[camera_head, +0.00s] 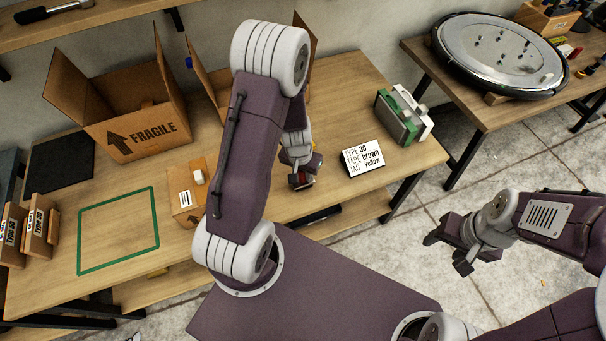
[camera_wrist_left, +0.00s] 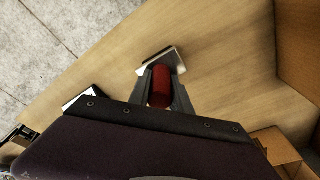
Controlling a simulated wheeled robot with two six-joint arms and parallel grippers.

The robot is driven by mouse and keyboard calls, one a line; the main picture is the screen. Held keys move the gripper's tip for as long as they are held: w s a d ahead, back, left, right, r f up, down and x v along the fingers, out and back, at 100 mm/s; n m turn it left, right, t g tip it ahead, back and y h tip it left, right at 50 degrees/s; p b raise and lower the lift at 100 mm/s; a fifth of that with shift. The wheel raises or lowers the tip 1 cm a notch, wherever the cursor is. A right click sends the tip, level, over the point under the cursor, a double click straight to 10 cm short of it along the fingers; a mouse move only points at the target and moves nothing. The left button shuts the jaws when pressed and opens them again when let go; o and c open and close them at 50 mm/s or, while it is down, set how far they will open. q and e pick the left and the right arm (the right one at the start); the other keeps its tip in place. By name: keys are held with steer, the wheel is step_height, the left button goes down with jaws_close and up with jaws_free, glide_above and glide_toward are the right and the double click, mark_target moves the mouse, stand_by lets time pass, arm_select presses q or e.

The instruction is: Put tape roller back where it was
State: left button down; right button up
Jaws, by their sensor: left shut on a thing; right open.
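The tape roller shows a red handle (camera_wrist_left: 159,88) and a pale metal part (camera_wrist_left: 170,60) in the left wrist view. My left gripper (camera_head: 300,172) is shut on the red handle, with one finger on each side of it. In the head view it is over the front part of the wooden table (camera_head: 340,90), left of the label sign. Most of the roller is hidden by the gripper there, and I cannot tell whether it touches the table. My right gripper (camera_head: 452,250) is open and empty, off the table over the floor at the right.
A sign (camera_head: 363,158) and a green and white device (camera_head: 402,116) stand on the table's right part. An open FRAGILE box (camera_head: 140,130), a small carton (camera_head: 186,190) and a green outlined square (camera_head: 118,230) are on the left. Bare wood surrounds the left gripper.

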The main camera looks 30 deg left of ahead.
arm_select(q)
steer(key=shift+f, duration=0.2)
steer(key=c, duration=1.2)
jaws_free()
steer(key=shift+r, duration=0.15)
